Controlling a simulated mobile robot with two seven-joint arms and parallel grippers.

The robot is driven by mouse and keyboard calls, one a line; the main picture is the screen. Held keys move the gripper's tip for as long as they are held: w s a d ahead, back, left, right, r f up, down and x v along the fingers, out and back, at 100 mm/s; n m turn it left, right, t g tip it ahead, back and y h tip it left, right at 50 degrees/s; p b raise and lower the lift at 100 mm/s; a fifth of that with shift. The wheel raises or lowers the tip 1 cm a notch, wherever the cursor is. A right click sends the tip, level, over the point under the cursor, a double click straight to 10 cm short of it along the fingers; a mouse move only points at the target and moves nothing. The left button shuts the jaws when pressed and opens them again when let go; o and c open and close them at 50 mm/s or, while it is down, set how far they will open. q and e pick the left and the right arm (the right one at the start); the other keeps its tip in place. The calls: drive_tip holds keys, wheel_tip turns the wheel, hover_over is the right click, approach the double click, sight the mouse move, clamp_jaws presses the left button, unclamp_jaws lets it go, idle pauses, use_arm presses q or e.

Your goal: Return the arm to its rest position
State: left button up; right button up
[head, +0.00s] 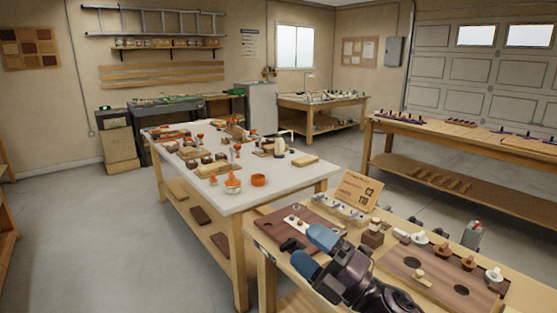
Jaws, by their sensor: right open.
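My right arm comes in from the bottom of the head view. Its gripper (300,243), with blue finger housings, is open over the left part of the near bench (264,247). Nothing shows held between its fingers. A dark red-brown board (327,230) with a pale strip (297,222) lies just behind and beside the fingers; I cannot tell whether they touch it. My left gripper is not in view.
On the near bench stand a cardboard sign (356,190), a small wooden block (373,236) and a brown board with round holes (425,268). A white-topped table (215,199) with clamps and blocks stands behind. Grey floor (90,235) is clear at left.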

drive_tip(key=s+d+f+m+t+h, duration=0.1)
drive_tip(key=d+f+m+t+h, duration=0.1)
drive_tip(key=d+f+m+h, duration=0.65)
drive_tip(key=s+d+f+m+t+h, duration=0.15)
drive_tip(key=d+f+m+h, duration=0.3)
drive_tip(key=f+m, duration=0.65)
drive_tip(key=s+d+f+m+g+h, duration=0.2)
drive_tip(key=s+d+f+m, duration=0.2)
drive_tip(key=s+f, duration=0.4)
drive_tip(key=s+d+f+m+g+h, duration=0.3)
drive_tip(key=s+f, duration=0.5)
drive_tip(key=s, duration=0.5)
drive_tip(key=shift+d+f+m+h, duration=0.25)
drive_tip(key=shift+d+m+h, duration=0.05)
drive_tip(key=shift+d+m, duration=0.7)
